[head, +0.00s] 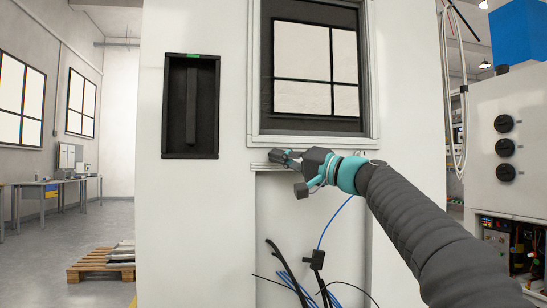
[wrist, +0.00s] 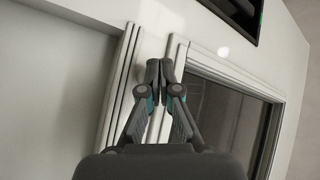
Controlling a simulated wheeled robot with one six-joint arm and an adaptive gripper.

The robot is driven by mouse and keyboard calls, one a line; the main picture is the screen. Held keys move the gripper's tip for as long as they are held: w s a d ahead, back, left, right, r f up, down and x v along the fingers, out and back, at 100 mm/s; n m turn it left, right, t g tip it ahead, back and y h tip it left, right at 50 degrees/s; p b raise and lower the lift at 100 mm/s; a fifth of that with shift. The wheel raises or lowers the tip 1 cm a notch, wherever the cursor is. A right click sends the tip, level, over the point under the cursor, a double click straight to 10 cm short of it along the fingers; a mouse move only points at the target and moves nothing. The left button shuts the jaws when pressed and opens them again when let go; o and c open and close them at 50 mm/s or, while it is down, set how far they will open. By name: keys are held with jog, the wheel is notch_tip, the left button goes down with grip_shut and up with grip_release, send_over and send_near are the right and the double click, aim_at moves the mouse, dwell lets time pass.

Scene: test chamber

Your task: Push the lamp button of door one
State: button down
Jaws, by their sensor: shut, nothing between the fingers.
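A tall black recessed panel (head: 174,108) with a vertical dark bar and a small green strip on top is set in the white wall (head: 228,80). Its edge shows at the top of the wrist view (wrist: 222,12). My gripper (head: 277,155) is shut and empty, pointing left just below the window frame, right of and lower than most of the panel. In the wrist view its fingertips (wrist: 160,70) are together. A pale bright spot (wrist: 223,52) shows on the wall; I cannot tell what it is.
A dark-framed window (head: 302,65) is directly above my gripper. Below hang loose black and blue cables (head: 318,262) in a shallow wall recess. A grey cabinet (head: 507,140) with black knobs stands right. A wooden pallet (head: 88,268) lies on the open floor at left.

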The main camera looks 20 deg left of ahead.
dwell(0.7)
jog(key=shift+w+a, duration=0.25)
jog(key=shift+w, duration=0.1)
jog(key=shift+d, duration=0.1)
jog(key=shift+s+d+b, duration=0.15)
jog(key=shift+s+b, duration=0.2)
jog(key=shift+b, duration=0.1)
jog(key=shift+f, duration=0.1)
jog(key=s+d+b, duration=0.3)
jog(key=s+b, duration=0.1)
jog(key=s, duration=0.1)
dwell(0.5)
jog(key=shift+d, duration=0.1)
